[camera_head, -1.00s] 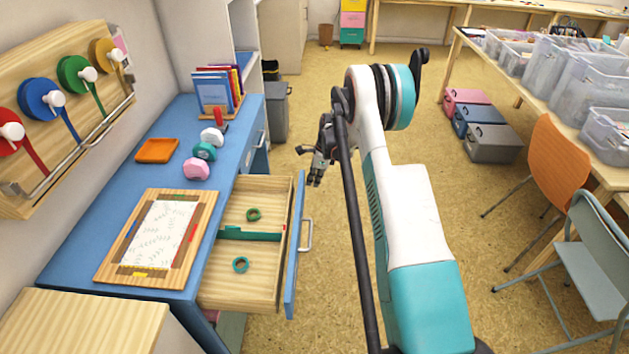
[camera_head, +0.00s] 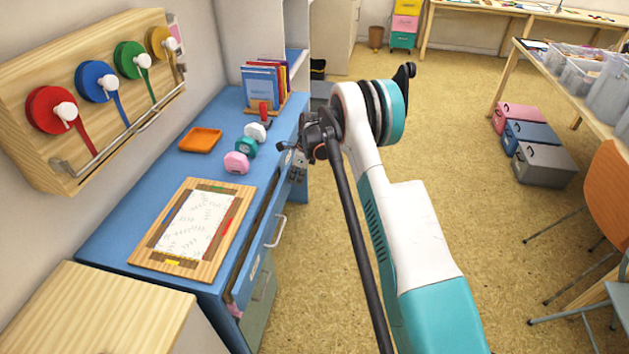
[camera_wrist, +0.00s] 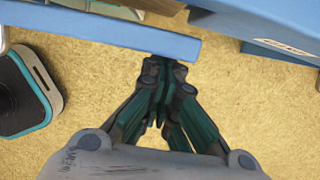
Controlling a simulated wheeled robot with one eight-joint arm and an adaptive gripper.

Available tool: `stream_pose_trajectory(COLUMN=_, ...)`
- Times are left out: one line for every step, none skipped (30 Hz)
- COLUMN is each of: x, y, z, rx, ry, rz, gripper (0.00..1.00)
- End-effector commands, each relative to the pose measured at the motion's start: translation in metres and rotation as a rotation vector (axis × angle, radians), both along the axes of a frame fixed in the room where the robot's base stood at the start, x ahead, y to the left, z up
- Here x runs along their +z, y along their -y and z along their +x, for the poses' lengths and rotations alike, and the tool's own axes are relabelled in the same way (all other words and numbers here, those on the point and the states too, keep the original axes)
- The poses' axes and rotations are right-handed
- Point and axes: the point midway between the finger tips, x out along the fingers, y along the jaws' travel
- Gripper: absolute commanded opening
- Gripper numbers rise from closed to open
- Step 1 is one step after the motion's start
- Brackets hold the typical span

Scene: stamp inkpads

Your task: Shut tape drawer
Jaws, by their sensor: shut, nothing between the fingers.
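The tape drawer's blue front (camera_head: 268,222) with its pale handle (camera_head: 276,231) sits close along the right edge of the blue desk (camera_head: 112,232). It stands slightly ajar, and the inside is almost wholly hidden in the head view. In the wrist view the drawer front (camera_wrist: 100,22) crosses the upper left, with a narrow gap between it and the desk. My gripper (camera_wrist: 161,66) is shut and empty, its fingertips at the front's outer face near one end; I cannot tell whether they touch. In the head view my gripper (camera_head: 298,165) is partly hidden beside the drawer's far end.
On the desk are a framed wooden board (camera_head: 195,228), an orange tray (camera_head: 200,140), several small tape dispensers, a red-handled stamp and a book rack (camera_head: 265,85). Tape reels hang on the wall panel (camera_head: 20,85).

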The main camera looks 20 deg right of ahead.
Motion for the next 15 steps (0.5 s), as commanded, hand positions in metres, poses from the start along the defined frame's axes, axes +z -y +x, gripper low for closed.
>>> stream_pose_trajectory(x=0.000, y=-0.008, z=0.005, rx=0.003, ry=0.001, rz=0.000, gripper=0.00)
stream_pose_trajectory(x=0.000, y=-0.012, z=0.007, rx=0.003, ry=0.001, rz=0.000, gripper=0.00)
stream_pose_trajectory(x=0.000, y=-0.016, z=0.010, rx=0.002, ry=0.000, rz=0.000, gripper=0.00)
stream_pose_trajectory(x=0.000, y=-0.019, z=0.013, rx=0.001, ry=-0.001, rz=0.000, gripper=0.00)
stream_pose_trajectory(x=0.000, y=-0.022, z=0.015, rx=0.001, ry=-0.001, rz=0.000, gripper=0.00)
stream_pose_trajectory(x=0.000, y=-0.024, z=0.017, rx=0.001, ry=-0.001, rz=0.000, gripper=0.00)
stream_pose_trajectory(x=0.000, y=-0.027, z=0.018, rx=0.001, ry=-0.001, rz=0.000, gripper=0.00)
stream_pose_trajectory(x=0.000, y=-0.028, z=0.019, rx=0.001, ry=-0.001, rz=0.000, gripper=0.00)
stream_pose_trajectory(x=0.000, y=-0.030, z=0.021, rx=0.001, ry=-0.001, rz=0.000, gripper=0.00)
stream_pose_trajectory(x=0.000, y=-0.032, z=0.021, rx=0.001, ry=-0.001, rz=0.000, gripper=0.00)
stream_pose_trajectory(x=0.000, y=-0.033, z=0.022, rx=0.001, ry=-0.001, rz=0.000, gripper=0.00)
stream_pose_trajectory(x=0.000, y=-0.034, z=0.023, rx=0.001, ry=-0.001, rz=0.000, gripper=0.00)
stream_pose_trajectory(x=0.000, y=-0.034, z=0.023, rx=0.001, ry=0.000, rz=0.000, gripper=0.00)
stream_pose_trajectory(x=0.000, y=-0.035, z=0.023, rx=0.001, ry=0.000, rz=0.000, gripper=0.00)
stream_pose_trajectory(x=0.000, y=-0.035, z=0.024, rx=0.000, ry=0.001, rz=0.001, gripper=0.00)
